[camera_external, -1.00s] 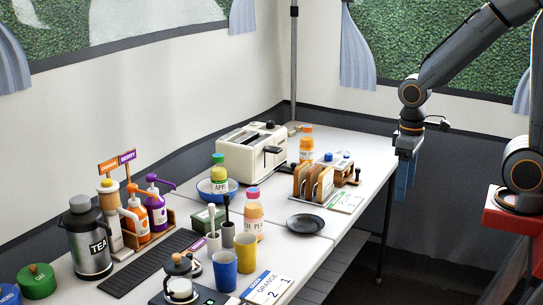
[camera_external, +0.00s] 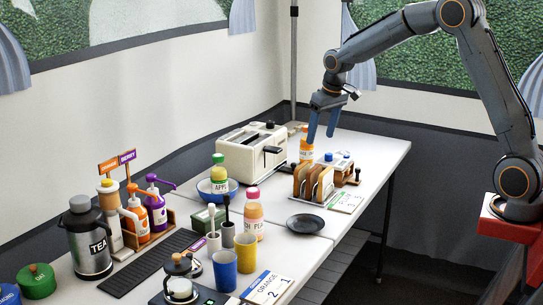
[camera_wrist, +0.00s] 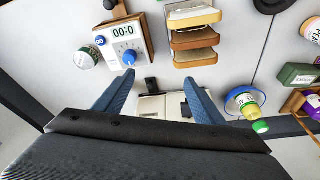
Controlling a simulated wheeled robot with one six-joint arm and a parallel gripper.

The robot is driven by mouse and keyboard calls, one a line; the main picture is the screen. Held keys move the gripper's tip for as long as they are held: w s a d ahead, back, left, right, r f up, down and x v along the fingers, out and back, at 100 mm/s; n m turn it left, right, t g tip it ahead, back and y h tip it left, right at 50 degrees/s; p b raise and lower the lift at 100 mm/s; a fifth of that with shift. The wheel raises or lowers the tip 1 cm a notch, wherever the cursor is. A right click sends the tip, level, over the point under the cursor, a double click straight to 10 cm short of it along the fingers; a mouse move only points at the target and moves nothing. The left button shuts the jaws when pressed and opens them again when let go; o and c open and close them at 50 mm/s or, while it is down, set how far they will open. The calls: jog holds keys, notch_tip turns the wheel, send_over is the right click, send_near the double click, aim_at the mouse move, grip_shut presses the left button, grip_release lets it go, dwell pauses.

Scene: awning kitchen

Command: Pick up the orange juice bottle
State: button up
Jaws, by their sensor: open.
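The orange juice bottle (camera_external: 304,153), with an orange body and pale label, stands upright on the table's far part in the external view, between the toaster and the toast rack. My gripper (camera_external: 321,139) is open above that part of the table, fingers pointing down. One finger overlaps the bottle's upper part in the picture; contact cannot be told. In the wrist view my open fingers (camera_wrist: 157,77) are apart and hold nothing. I cannot surely pick out the orange bottle there; a pale round labelled item (camera_wrist: 86,56) lies left of the fingers.
The white toaster (camera_external: 250,155) stands left of the bottle. The toast rack (camera_external: 313,183) is in front of it, beside a timer with a blue knob (camera_wrist: 128,58). A dark plate (camera_external: 305,223) lies to the front.

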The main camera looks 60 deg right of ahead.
jog(key=m+t+h+b, duration=0.1)
jog(key=m, duration=0.1)
send_over(306, 149)
jog(key=s+d, duration=0.2)
notch_tip(306, 149, down, 2)
jog(key=f, duration=0.7)
jog(key=shift+w+a+f, duration=0.1)
jog(key=shift+w, duration=0.15)
jog(key=shift+w+p+x, duration=0.15)
jog(key=shift+p+x, duration=0.15)
jog(key=shift+x, duration=1.1)
jog(key=shift+w+p+x, duration=0.2)
jog(key=shift+p+x, duration=0.1)
jog(key=shift+x, duration=1.1)
jog(key=shift+a, duration=0.15)
jog(key=c, duration=1.4)
jog(key=shift+o, duration=0.2)
jog(key=shift+r, duration=0.2)
